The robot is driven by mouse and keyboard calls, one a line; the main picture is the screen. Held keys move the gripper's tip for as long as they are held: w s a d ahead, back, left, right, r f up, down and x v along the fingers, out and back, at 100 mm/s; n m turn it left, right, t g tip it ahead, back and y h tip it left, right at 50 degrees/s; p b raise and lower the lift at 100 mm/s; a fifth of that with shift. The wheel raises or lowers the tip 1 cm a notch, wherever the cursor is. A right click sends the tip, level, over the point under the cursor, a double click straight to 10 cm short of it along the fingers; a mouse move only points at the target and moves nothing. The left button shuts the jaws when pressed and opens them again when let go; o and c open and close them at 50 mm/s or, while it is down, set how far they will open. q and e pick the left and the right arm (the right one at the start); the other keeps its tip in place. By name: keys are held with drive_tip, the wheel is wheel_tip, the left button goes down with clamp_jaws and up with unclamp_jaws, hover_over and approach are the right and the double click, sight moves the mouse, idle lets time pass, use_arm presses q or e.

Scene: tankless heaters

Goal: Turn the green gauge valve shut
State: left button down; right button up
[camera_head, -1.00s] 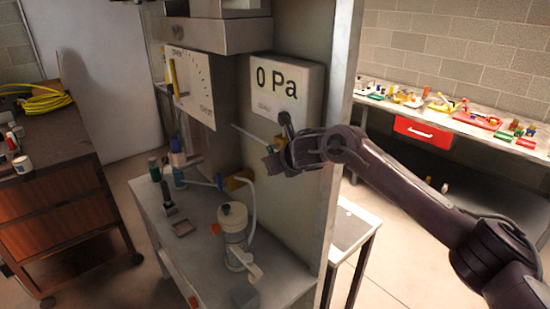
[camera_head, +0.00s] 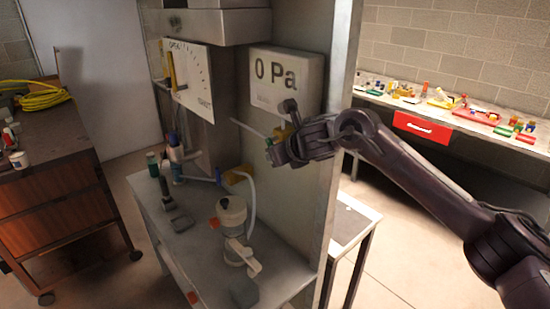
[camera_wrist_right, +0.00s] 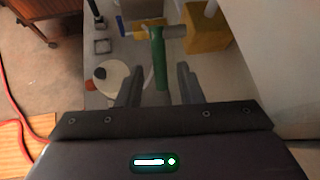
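The green gauge valve handle (camera_wrist_right: 159,60) is a slim upright bar in the right wrist view. Its lower end reaches between the two fingers of my right gripper (camera_wrist_right: 158,85), with a gap on both sides, so the gripper is open around it. In the head view only a small green part (camera_head: 271,160) shows at the gripper (camera_head: 274,152), beside the panel. The gauge display (camera_head: 285,80) reads 0 Pa. My left gripper is not in view.
A white canister with an orange part (camera_head: 231,222) stands on the grey bench (camera_head: 200,235) below. A yellow block (camera_head: 238,179) with a blue handle and white hose sits behind it. The panel edge (camera_head: 338,150) is close to my right arm.

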drive_tip(key=b+v, duration=0.1)
drive_tip(key=v, duration=0.3)
drive_tip(key=shift+s+d+r, duration=0.1)
drive_tip(key=shift+s, duration=0.05)
